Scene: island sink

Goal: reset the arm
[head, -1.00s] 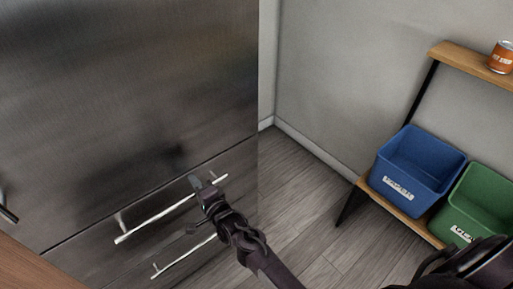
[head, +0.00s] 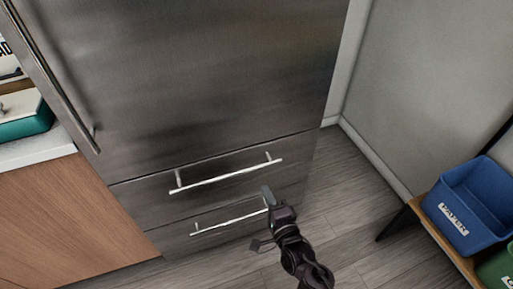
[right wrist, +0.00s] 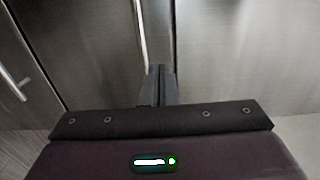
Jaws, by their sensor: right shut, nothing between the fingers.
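My right gripper (head: 266,196) is in the lower middle of the head view, in front of the lower drawers of a steel fridge. In the right wrist view its fingers (right wrist: 158,84) are together with nothing between them. The fridge's upper drawer handle (head: 226,175) and lower drawer handle (head: 230,222) are both in view, and the drawers look closed. The fingertips show close to the right end of the lower handle in the head view; I cannot tell whether they touch it. My left gripper is not in view.
The steel fridge (head: 200,80) fills the middle. A wooden cabinet (head: 70,220) with a pale counter (head: 40,150) and a teal container (head: 28,124) is at left. A blue bin (head: 470,205) stands on a shelf (head: 440,225) at right. Grey floor (head: 350,215) is clear between.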

